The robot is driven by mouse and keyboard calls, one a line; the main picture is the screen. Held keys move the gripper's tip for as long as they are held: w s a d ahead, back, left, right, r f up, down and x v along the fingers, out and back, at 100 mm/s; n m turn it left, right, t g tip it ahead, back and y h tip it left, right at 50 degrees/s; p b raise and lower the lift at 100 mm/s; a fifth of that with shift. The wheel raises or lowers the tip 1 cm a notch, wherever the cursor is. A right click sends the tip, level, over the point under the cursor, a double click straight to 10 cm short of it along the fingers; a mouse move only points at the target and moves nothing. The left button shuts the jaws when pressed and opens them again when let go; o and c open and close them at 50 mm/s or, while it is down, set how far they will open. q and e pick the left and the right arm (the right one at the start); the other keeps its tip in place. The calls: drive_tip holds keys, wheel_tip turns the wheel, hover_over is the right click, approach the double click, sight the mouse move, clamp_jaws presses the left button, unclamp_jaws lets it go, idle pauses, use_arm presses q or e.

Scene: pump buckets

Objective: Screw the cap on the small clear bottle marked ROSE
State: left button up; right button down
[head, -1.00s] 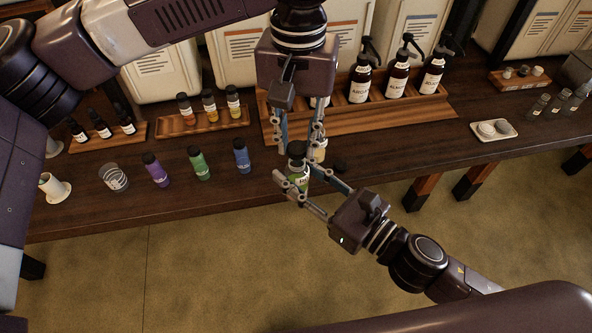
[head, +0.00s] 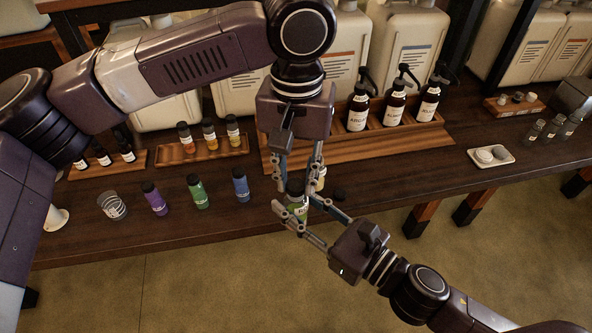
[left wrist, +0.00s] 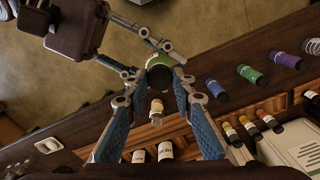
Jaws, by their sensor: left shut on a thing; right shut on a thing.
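A small bottle (head: 298,210) with a green label or contents and a dark cap (head: 295,188) is held upright in front of the table's front edge. My right gripper (head: 297,214) is shut on its body from the right front. My left gripper (head: 296,182) points down from above and is shut on the dark cap. The cap also shows between the left fingers in the left wrist view (left wrist: 159,77). The label is too small to read, and fingers hide part of the bottle. Several small clear bottles (head: 551,128) stand at the far right, their labels unreadable.
Purple (head: 155,199), green (head: 198,192) and blue (head: 240,186) bottles stand left of my grippers. A yellow bottle (head: 321,177) is close behind. Pump bottles (head: 394,106) stand in a wooden rack (head: 350,151). Loose caps sit on a block (head: 514,107). A white tray (head: 490,158) lies right.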

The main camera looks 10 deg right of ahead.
use_arm(q)
drive_tip(key=shift+f, duration=0.6)
idle(0.5)
